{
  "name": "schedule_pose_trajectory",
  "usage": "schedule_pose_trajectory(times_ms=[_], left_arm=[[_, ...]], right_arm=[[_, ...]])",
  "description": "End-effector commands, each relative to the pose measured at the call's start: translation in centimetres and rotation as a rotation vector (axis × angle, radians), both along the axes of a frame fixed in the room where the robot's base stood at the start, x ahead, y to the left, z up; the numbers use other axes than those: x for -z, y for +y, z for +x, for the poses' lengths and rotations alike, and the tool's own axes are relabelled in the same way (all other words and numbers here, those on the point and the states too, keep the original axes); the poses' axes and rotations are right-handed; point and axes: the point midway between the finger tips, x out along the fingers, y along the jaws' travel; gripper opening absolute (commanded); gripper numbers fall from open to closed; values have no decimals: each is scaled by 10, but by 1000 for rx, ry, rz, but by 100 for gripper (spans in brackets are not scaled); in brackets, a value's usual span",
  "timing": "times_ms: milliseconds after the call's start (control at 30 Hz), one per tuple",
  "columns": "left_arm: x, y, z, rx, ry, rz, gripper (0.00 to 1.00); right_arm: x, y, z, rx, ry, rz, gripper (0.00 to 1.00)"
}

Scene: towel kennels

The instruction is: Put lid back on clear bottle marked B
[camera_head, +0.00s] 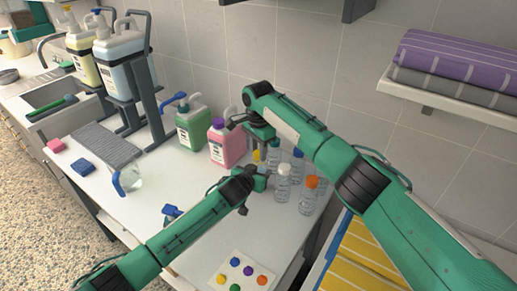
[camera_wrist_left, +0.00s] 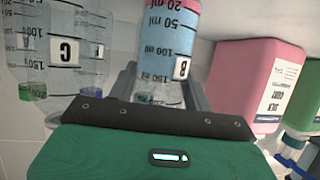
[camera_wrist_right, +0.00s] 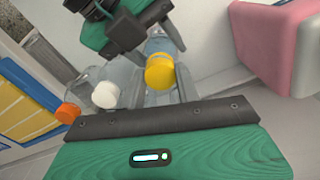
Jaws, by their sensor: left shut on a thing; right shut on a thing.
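Clear bottle B (camera_wrist_left: 166,55) stands between the jaws of my left gripper (camera_head: 262,178), its letter label showing in the left wrist view. My left gripper is shut on the bottle. A yellow lid (camera_wrist_right: 160,71) is between the jaws of my right gripper (camera_head: 262,140), which is shut on it. The lid is at the top of the bottle's line; it also shows in the head view (camera_head: 257,156). I cannot tell whether it is seated or just above the neck. The bottle is largely hidden by my grippers in the head view.
Clear bottles with white (camera_head: 283,169) and orange (camera_head: 311,182) lids stand close on the right; bottle C (camera_wrist_left: 65,50) is beside B. A pink jug (camera_head: 226,146) and green jug (camera_head: 191,127) stand behind left. A white card (camera_head: 242,270) with coloured dots lies in front.

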Motion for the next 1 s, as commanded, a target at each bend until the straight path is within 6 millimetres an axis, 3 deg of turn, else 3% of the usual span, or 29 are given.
schedule_pose_trajectory(times_ms=[367, 400, 533, 1000], left_arm=[[0, 0, 0, 0, 0, 0, 9], [0, 0, 0, 0, 0, 0, 0], [0, 0, 0, 0, 0, 0, 0], [1, 0, 0, 0, 1, 0, 0]], right_arm=[[8, 0, 0, -1, 0, 1, 12], [7, 0, 0, 0, 0, 1, 12], [7, 1, 0, 59, 1, 2, 12], [8, 2, 1, 855, 4, 4, 12]])
